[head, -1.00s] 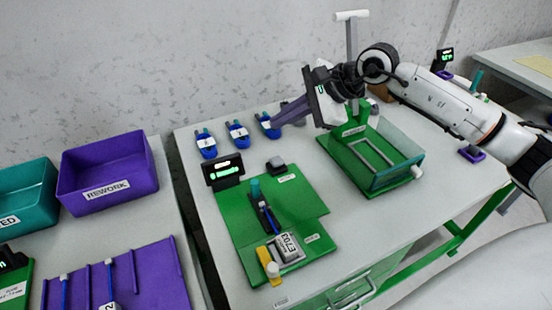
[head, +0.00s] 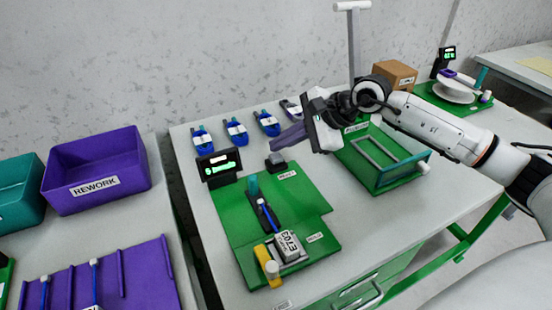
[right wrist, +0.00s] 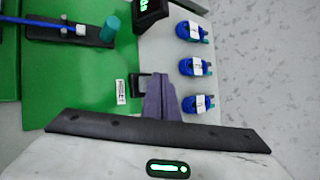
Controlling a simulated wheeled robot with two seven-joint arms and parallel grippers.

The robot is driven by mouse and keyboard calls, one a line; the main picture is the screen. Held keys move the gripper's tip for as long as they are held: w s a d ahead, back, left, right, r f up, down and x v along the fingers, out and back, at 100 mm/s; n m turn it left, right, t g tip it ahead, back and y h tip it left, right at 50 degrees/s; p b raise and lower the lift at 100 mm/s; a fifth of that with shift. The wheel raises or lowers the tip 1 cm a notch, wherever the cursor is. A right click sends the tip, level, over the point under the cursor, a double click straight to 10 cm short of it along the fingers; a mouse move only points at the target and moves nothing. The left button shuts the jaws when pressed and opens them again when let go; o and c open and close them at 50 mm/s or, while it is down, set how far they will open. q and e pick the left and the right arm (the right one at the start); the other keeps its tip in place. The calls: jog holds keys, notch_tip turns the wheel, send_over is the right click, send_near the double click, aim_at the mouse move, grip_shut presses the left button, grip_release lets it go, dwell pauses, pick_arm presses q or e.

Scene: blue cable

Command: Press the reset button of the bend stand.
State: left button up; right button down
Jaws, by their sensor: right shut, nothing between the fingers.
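The bend stand (head: 235,225) is a green board on the white table, with a small lit display (head: 219,165) at its back left. A dark grey block-like button (head: 276,161) sits at the stand's back edge beside a small white label (head: 287,175). My right gripper (head: 274,145) is shut and empty, its purple fingers just above and behind the button. In the right wrist view the fingertips (right wrist: 154,82) partly overlap the button (right wrist: 140,84); I cannot tell whether they touch. A blue cable (head: 265,217) lies on the stand. My left gripper is out of view.
Several blue cable coils (head: 236,130) lie along the back of the table. A green frame fixture (head: 385,165) stands right of the bend stand, under my right arm. A purple REWORK bin (head: 98,175) stands on the left table.

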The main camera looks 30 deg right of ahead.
dwell(0.8)
dwell(0.9)
jog(key=shift+f+b, duration=0.45)
jog(key=shift+b, duration=0.15)
jog(key=shift+f+b, duration=0.5)
jog(key=shift+f, duration=0.05)
dwell(0.6)
jog(key=shift+r+p, duration=0.5)
jog(key=shift+r, duration=0.45)
jog(key=shift+r, duration=0.1)
